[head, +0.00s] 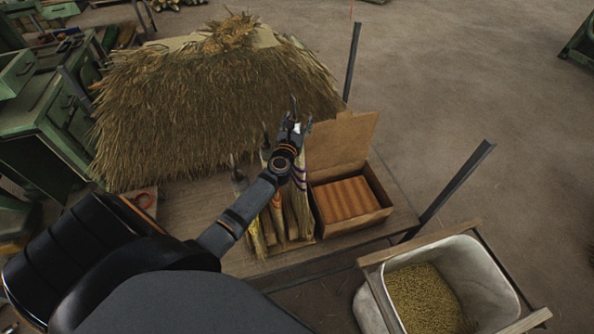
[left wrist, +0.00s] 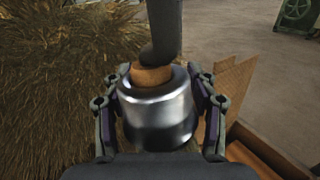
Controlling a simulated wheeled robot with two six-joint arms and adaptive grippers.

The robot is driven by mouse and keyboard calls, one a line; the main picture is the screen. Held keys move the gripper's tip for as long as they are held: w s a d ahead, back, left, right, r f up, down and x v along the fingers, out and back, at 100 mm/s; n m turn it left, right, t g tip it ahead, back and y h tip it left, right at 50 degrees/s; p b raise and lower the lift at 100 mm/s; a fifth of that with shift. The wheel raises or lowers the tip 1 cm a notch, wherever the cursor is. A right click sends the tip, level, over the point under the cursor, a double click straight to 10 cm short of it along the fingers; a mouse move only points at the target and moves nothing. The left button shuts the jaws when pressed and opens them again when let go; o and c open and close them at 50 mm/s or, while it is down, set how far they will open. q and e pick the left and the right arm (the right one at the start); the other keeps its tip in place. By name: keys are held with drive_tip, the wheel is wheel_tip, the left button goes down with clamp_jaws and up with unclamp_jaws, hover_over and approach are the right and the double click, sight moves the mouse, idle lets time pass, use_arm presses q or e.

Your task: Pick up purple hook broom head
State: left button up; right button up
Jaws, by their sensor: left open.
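The purple hook broom head (head: 300,185) stands in a row of broom heads on the table, with purple bands around its straw. My left gripper (head: 297,122) is at its top end and hides much of it. In the left wrist view, a shiny metal collar (left wrist: 160,112) with a tan core and a dark hook sits between the two open fingers. A finger stands on each side of the collar; I cannot tell whether they touch it. No purple shows on the hook in that view. My right gripper is not in view.
A large straw heap (head: 210,100) lies behind the row. An open cardboard box (head: 377,190) stands close on the right. More broom heads (head: 277,215), one orange-banded, stand close on the left. A white bin of grain (head: 490,275) is at the lower right.

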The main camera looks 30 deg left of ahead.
use_arm(q)
drive_tip(key=shift+s+r, duration=0.1)
drive_tip(key=shift+s, duration=0.05)
drive_tip(key=shift+c, duration=1.2)
clamp_jaws()
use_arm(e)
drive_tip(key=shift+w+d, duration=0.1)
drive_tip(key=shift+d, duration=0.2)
